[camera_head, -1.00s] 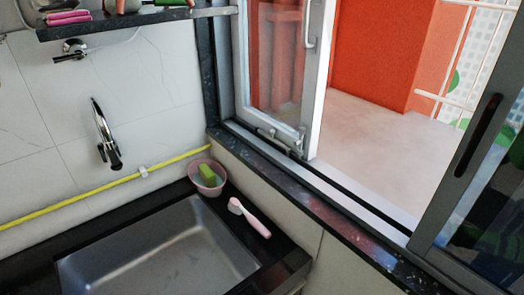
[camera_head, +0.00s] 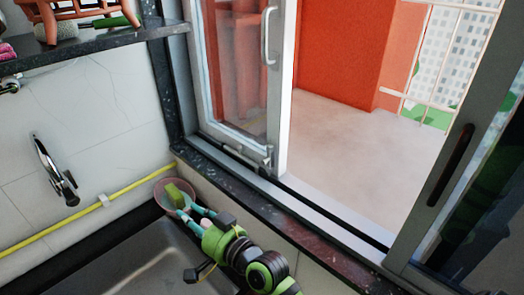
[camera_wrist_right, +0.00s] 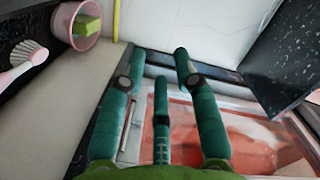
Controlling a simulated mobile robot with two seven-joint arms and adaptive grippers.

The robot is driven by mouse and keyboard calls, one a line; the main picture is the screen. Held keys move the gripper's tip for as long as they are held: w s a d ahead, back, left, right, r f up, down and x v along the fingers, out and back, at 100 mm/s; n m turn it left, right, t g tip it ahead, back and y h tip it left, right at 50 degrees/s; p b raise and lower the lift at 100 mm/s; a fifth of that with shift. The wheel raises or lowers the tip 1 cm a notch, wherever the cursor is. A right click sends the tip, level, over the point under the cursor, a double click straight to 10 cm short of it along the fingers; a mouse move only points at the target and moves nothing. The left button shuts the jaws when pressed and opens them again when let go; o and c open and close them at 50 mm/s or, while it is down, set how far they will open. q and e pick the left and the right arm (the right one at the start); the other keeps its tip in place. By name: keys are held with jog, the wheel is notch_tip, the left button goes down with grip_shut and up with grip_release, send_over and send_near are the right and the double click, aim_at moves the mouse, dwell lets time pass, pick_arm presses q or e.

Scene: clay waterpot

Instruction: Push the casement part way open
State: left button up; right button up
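The casement (camera_head: 237,75) is a grey-framed glass pane at the left side of the window opening. A pale upright handle (camera_head: 268,36) is on its right stile, and a wide gap lies to its right. My right gripper (camera_head: 190,213) is low in the head view, over the sink edge near the pink bowl, apart from the casement. In the right wrist view its teal fingers (camera_wrist_right: 153,58) are spread, with nothing between them. The window frame (camera_wrist_right: 150,70) lies beyond the fingers there. My left gripper is not in view.
A pink bowl (camera_wrist_right: 57,20) holds a yellow-green sponge (camera_wrist_right: 87,27); a pink-handled brush (camera_wrist_right: 22,62) lies nearby. A tap (camera_head: 55,170) and sink (camera_head: 130,262) are at left. A shelf (camera_head: 95,45) is above. Another sash with a dark handle (camera_head: 451,165) stands at right.

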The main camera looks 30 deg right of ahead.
aim_at(263, 56)
jog(key=w+d+r+m+t+h, duration=0.25)
jog(key=r+m, duration=0.25)
jog(key=r, duration=0.3)
jog(key=w+d+r+m+t+h, duration=0.1)
jog(key=r+m+t+h, duration=0.1)
jog(key=r+m+t, duration=0.45)
jog(key=w+d+r+m+t+h, duration=0.1)
jog(key=w+d+r+m+h, duration=0.15)
jog(key=r, duration=0.65)
jog(key=d+r+m+g+h+p, duration=0.2)
jog(key=d+r+m+g+h, duration=0.2)
jog(key=m, duration=0.6)
jog(key=w+d+r+m+g+h+p, duration=0.1)
jog(key=d+r+m+g+h, duration=0.3)
jog(key=m+h, duration=0.4)
jog(key=d+r+m+g+h+p, duration=0.2)
jog(key=d+r+m+g+h, duration=0.2)
jog(key=m, duration=0.7)
jog(key=shift+w+d+r+m+g+h+p, duration=0.1)
jog(key=shift+w+d+m+g+h+p, duration=0.1)
jog(key=shift+d+g+h, duration=0.55)
jog(key=shift+w+d+r+m+g+h+p, duration=0.1)
jog(key=shift+w+d+m+g+h+p, duration=0.2)
jog(key=shift+d+h, duration=0.75)
jog(key=shift+d+f, duration=0.1)
jog(key=shift+d, duration=0.1)
grip_shut()
